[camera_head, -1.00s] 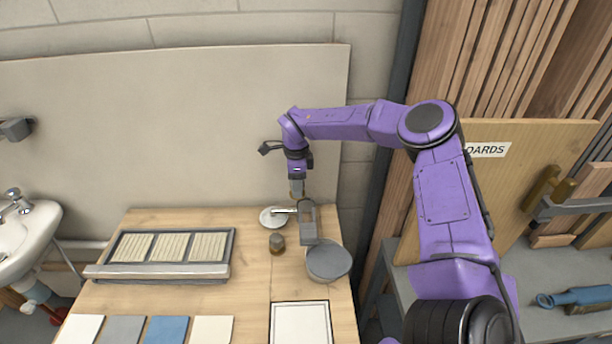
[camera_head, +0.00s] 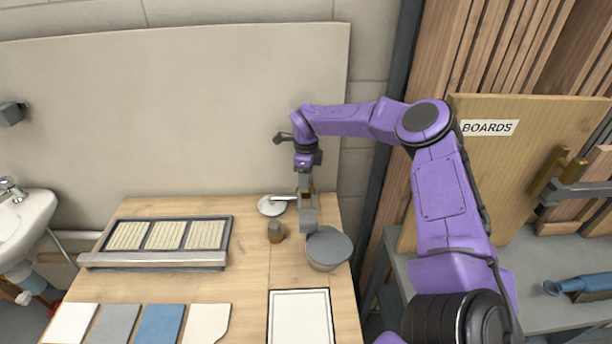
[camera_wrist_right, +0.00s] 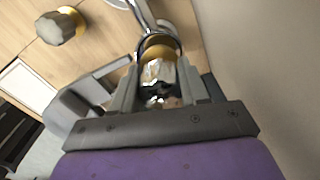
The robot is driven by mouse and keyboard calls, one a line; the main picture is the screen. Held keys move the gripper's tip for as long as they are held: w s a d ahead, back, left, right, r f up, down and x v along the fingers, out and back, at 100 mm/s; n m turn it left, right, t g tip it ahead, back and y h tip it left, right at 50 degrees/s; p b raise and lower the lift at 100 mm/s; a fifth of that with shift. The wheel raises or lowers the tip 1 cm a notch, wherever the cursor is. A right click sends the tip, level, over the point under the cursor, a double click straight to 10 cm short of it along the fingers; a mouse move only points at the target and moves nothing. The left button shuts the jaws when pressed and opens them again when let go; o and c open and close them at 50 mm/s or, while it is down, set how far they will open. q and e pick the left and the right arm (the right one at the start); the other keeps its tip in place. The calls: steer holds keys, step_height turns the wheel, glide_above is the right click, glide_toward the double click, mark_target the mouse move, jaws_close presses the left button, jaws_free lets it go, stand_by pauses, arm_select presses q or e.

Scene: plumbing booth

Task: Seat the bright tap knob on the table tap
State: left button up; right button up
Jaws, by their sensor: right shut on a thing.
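My right gripper (camera_head: 305,188) points down at the back right of the table, above the right end of the table tap (camera_head: 284,198). In the right wrist view its fingers (camera_wrist_right: 158,70) are shut on the bright tap knob (camera_wrist_right: 158,76), a shiny faceted piece. A brass-coloured ring shows just beyond the knob, at the chrome tap (camera_wrist_right: 143,14). I cannot tell whether the knob touches the tap or sits on it. In the head view the knob is too small to make out. My left gripper is not in view.
A dull knob with a brass base (camera_head: 275,231) stands in front of the tap; it also shows in the wrist view (camera_wrist_right: 58,27).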

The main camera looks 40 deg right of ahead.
steer(key=shift+f+b, duration=0.35)
steer(key=shift+f, duration=0.45)
steer(key=o, duration=1.2)
steer(key=shift+a, duration=0.1)
steer(key=r, duration=0.5)
steer(key=r+b, duration=0.1)
steer(key=r, duration=0.4)
steer(key=shift+w+d+r, duration=0.1)
steer(key=shift+d+r, duration=0.1)
steer(key=shift+r, duration=0.1)
